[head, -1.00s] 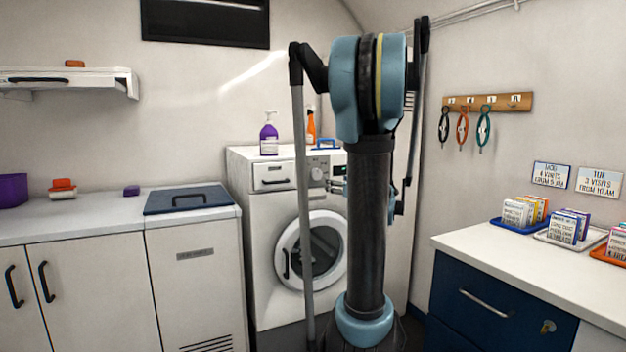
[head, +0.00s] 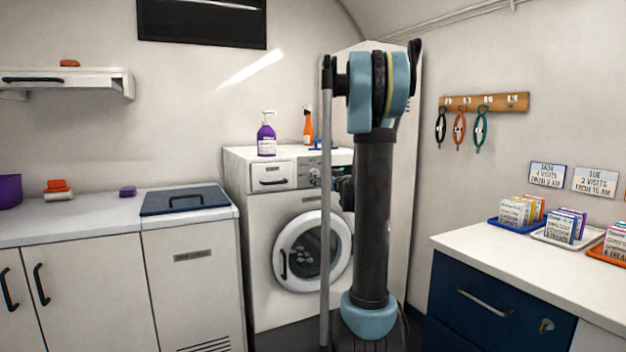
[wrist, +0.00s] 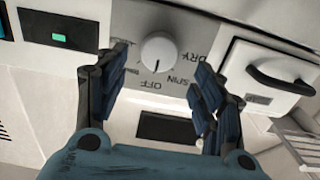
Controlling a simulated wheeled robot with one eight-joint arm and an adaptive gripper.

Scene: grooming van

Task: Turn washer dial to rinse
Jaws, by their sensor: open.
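The white washer (head: 262,215) stands against the back wall with its round door shut. Its round white dial (wrist: 159,52) sits on a grey panel in the wrist view, where the picture is turned over and OFF, SPIN and DRY can be read. A small mark on the dial seems to face OFF. No rinse label is readable; part of the panel is behind my left finger. My gripper (wrist: 163,68) is open, its dark fingers on either side of the dial, with no clear contact. In the head view my arm hides most of the gripper and part of the panel.
A purple pump bottle (head: 266,136) and an orange spray bottle (head: 308,127) stand on the washer. The detergent drawer (wrist: 268,74) with its black handle is close to my right finger. A counter with card trays (head: 514,222) stands at right.

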